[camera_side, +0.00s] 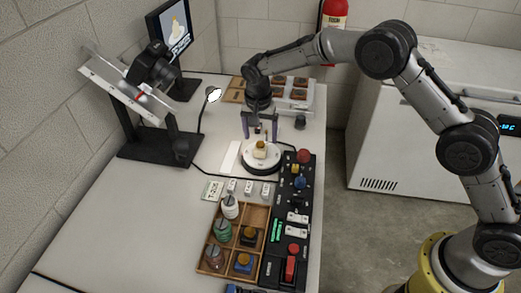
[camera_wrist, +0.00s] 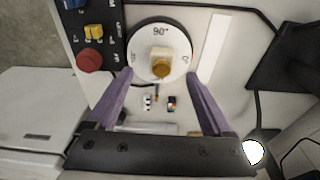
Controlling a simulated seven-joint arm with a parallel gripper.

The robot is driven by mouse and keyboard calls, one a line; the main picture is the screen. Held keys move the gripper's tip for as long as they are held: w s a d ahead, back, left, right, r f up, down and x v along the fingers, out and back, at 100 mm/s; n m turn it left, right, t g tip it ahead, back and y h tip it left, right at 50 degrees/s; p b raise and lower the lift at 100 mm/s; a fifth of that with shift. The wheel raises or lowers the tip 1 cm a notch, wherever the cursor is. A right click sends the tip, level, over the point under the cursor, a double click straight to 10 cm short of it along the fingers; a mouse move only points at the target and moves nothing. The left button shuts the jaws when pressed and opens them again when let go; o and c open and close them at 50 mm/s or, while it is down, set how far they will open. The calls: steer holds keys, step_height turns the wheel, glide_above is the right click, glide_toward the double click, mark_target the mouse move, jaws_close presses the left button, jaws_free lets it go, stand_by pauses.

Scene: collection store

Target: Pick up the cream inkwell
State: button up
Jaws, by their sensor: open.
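The cream inkwell (camera_side: 260,152) with a brown-gold stopper stands upright on a round white turntable (camera_side: 248,165) with a dark base. In the wrist view the inkwell (camera_wrist: 160,55) sits near the middle of the turntable (camera_wrist: 145,38), which carries a "90°" mark. My gripper (camera_side: 260,138) is open and points down above the turntable. In the wrist view the purple fingers of my gripper (camera_wrist: 159,74) are spread wide, with the inkwell ahead of the gap between their tips. Nothing is held.
A wooden compartment tray (camera_side: 226,245) holds several inkwells, one of them white (camera_side: 230,208). A black control panel (camera_side: 287,225) with buttons lies along the right table edge. A camera on a stand (camera_side: 153,75) and a small lamp (camera_side: 213,93) are at left. The front left table is clear.

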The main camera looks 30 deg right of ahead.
mark_target(260, 144)
steer(key=shift+w+d+f, duration=0.15)
steer(key=shift+w+f, duration=0.05)
steer(key=shift+f, duration=0.75)
steer(key=shift+w+d+f, duration=0.1)
steer(key=shift+w+f, duration=0.05)
steer(key=shift+f, duration=0.8)
steer(key=shift+w+d+f, duration=0.15)
steer(key=shift+w+f, duration=0.05)
steer(key=shift+f, duration=0.75)
steer(key=shift+r, duration=0.1)
jaws_close()
